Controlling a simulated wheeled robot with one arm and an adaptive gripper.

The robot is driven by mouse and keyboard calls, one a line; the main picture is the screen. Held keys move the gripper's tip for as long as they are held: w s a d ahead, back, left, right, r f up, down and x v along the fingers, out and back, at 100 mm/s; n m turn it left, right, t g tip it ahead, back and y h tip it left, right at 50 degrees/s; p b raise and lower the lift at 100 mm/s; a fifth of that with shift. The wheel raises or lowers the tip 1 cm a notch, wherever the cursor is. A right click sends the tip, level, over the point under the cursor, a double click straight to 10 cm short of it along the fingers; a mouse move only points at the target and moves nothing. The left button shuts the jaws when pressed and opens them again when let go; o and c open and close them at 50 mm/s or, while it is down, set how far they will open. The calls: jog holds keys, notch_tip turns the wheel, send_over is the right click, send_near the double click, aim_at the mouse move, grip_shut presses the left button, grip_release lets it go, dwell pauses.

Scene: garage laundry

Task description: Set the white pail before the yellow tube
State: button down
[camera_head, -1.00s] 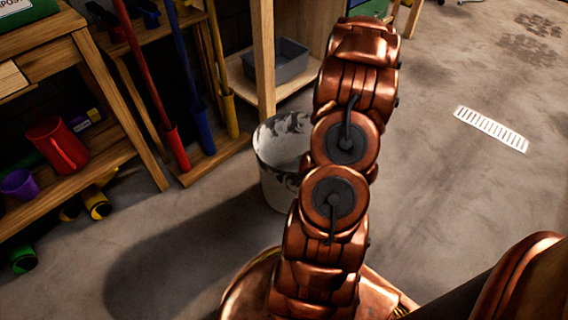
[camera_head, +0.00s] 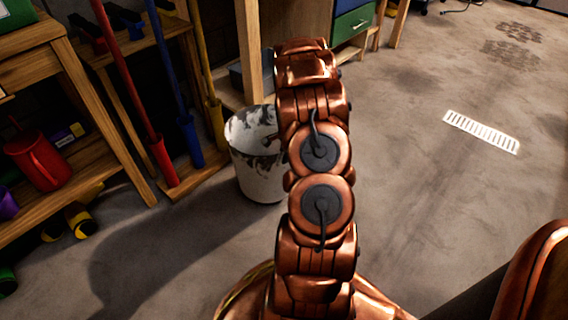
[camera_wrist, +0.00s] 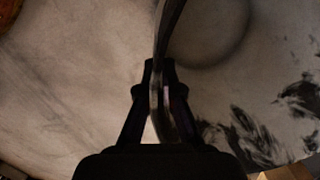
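The white pail (camera_head: 258,176), with dark smudges on its wall, is left of my arm in the head view, partly covered by it. The yellow tube (camera_head: 216,120) is the rightmost of the upright tubes on the low rack. In the wrist view my gripper (camera_wrist: 161,78) is shut on the pail's wall at the rim (camera_wrist: 167,32). The head view hides most of the gripper behind my arm. I cannot tell whether the pail's base touches the floor.
A blue tube (camera_head: 190,140) and a red tube (camera_head: 163,160) stand left of the yellow one. A shelf with a red jug (camera_head: 40,163) is at left. The floor (camera_head: 440,200) at right is clear.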

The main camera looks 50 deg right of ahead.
jog(key=f+b, duration=0.1)
jog(key=f, duration=0.1)
jog(key=f+b, duration=0.1)
jog(key=shift+w+d+f, duration=0.1)
jog(key=shift+w+f, duration=0.25)
jog(key=shift+r, duration=0.1)
jog(key=c, duration=1.3)
grip_release()
